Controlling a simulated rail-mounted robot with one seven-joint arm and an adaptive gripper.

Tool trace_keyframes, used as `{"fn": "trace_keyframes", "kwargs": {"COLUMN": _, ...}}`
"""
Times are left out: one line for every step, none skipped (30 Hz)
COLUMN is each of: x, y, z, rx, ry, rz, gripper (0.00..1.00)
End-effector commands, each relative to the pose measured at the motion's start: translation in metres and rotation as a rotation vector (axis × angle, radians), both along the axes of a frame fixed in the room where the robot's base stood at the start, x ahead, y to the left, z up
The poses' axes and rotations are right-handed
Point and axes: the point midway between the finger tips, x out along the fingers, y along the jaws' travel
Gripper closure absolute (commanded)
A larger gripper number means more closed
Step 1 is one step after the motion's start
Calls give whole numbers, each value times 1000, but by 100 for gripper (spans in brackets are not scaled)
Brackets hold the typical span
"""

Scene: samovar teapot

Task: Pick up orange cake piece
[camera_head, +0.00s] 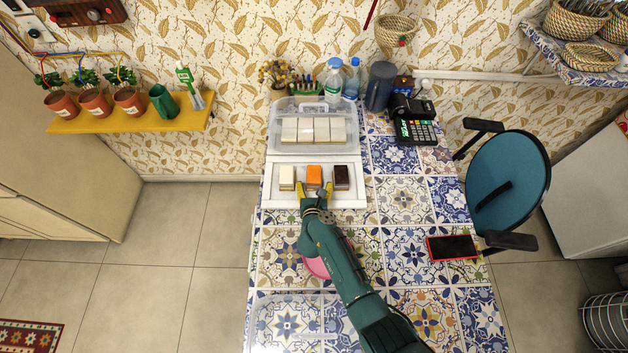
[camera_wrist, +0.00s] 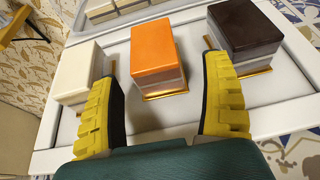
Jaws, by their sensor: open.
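The orange cake piece (camera_head: 314,177) sits in the middle of a white tray (camera_head: 352,198), between a white cake piece (camera_head: 287,178) and a dark brown cake piece (camera_head: 341,177). In the wrist view the orange cake piece (camera_wrist: 157,58) stands upright on a thin gold base. My gripper (camera_head: 315,192) is at the tray's near side, by the orange piece. In the wrist view its yellow fingers (camera_wrist: 162,100) are spread apart and empty. The orange piece lies beyond and between them, and I see no contact. The left finger is close to the white piece (camera_wrist: 80,72), the right one near the brown piece (camera_wrist: 244,28).
A clear container (camera_head: 284,145) with several pale pieces stands behind the tray. Bottles (camera_head: 333,82) and a card terminal (camera_head: 415,130) are at the back. A pink object (camera_head: 316,268) is partly under my arm. A phone (camera_head: 452,247) lies right; the tiled table between is clear.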

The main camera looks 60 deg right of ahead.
Motion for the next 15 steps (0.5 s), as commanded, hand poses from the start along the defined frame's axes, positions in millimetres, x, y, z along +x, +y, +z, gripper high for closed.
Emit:
{"fn": "trace_keyframes", "kwargs": {"x": 5, "y": -8, "z": -11, "rx": -2, "ry": -1, "rz": -1, "gripper": 20}}
{"fn": "trace_keyframes", "kwargs": {"x": 7, "y": -12, "z": -13, "rx": -2, "ry": -1, "rz": -1, "gripper": 20}}
{"fn": "trace_keyframes", "kwargs": {"x": 10, "y": -17, "z": -16, "rx": -3, "ry": -2, "rz": -1, "gripper": 20}}
{"fn": "trace_keyframes", "kwargs": {"x": 12, "y": -21, "z": -16, "rx": -2, "ry": -2, "rz": 0, "gripper": 20}}
{"fn": "trace_keyframes", "kwargs": {"x": 13, "y": -24, "z": -17, "rx": -2, "ry": -2, "rz": 0, "gripper": 20}}
{"fn": "trace_keyframes", "kwargs": {"x": 14, "y": -27, "z": -18, "rx": -2, "ry": -2, "rz": 0, "gripper": 20}}
{"fn": "trace_keyframes", "kwargs": {"x": 14, "y": -29, "z": -18, "rx": -3, "ry": -2, "rz": -1, "gripper": 20}}
{"fn": "trace_keyframes", "kwargs": {"x": 15, "y": -30, "z": -17, "rx": -3, "ry": -2, "rz": -1, "gripper": 20}}
{"fn": "trace_keyframes", "kwargs": {"x": 15, "y": -30, "z": -17, "rx": -3, "ry": -2, "rz": -1, "gripper": 20}}
{"fn": "trace_keyframes", "kwargs": {"x": 15, "y": -30, "z": -16, "rx": -2, "ry": -1, "rz": 0, "gripper": 20}}
{"fn": "trace_keyframes", "kwargs": {"x": 15, "y": -30, "z": -16, "rx": -2, "ry": -1, "rz": 0, "gripper": 20}}
{"fn": "trace_keyframes", "kwargs": {"x": 15, "y": -30, "z": -15, "rx": -2, "ry": -1, "rz": 0, "gripper": 20}}
{"fn": "trace_keyframes", "kwargs": {"x": 15, "y": -30, "z": -15, "rx": -2, "ry": -1, "rz": 0, "gripper": 20}}
{"fn": "trace_keyframes", "kwargs": {"x": 15, "y": -30, "z": -15, "rx": -3, "ry": -1, "rz": 0, "gripper": 20}}
{"fn": "trace_keyframes", "kwargs": {"x": 15, "y": -30, "z": -15, "rx": -3, "ry": -1, "rz": 0, "gripper": 25}}
